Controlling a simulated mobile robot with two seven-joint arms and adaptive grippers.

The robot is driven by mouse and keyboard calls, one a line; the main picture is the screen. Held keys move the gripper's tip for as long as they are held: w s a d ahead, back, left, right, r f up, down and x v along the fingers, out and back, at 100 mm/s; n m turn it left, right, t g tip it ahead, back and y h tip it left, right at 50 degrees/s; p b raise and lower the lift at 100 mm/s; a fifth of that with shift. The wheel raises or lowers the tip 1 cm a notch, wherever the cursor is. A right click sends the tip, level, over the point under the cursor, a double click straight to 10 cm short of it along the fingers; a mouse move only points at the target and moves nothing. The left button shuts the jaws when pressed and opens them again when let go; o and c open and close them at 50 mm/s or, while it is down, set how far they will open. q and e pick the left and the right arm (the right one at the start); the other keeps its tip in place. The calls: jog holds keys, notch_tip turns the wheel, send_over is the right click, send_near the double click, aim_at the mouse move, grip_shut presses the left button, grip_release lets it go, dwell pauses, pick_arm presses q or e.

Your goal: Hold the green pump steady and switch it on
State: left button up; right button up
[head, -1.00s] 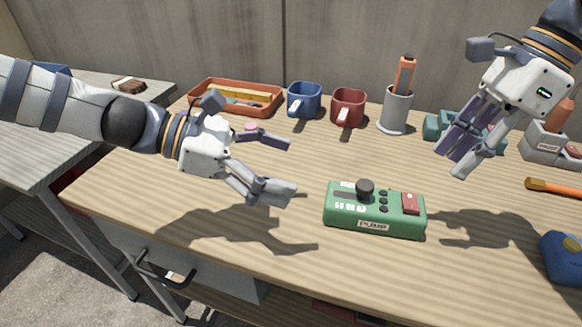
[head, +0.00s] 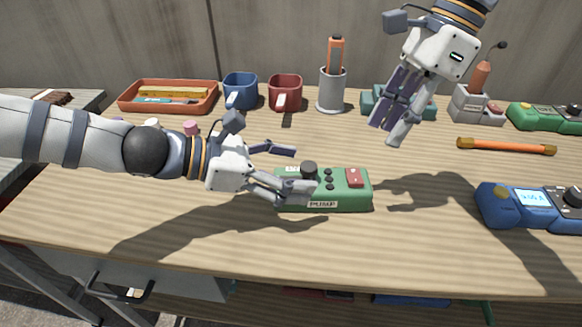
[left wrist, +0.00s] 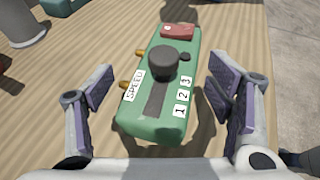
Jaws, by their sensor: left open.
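The green pump (head: 346,198) lies flat on the wooden table, labelled PUMP on its front.
A blue device with a display (head: 500,205) and another green device (head: 540,118) stand at right. An orange-handled tool (head: 506,146) lies behind the blue device. An orange tray (head: 168,108), blue mug (head: 240,88), red mug (head: 284,90) and grey holder (head: 332,97) line the back. The table front is clear.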

pick_arm(q)
grip_shut()
jog(key=c, duration=1)
grip_release()
jog(key=shift+o, duration=0.2)
jog(key=v, duration=1.2)
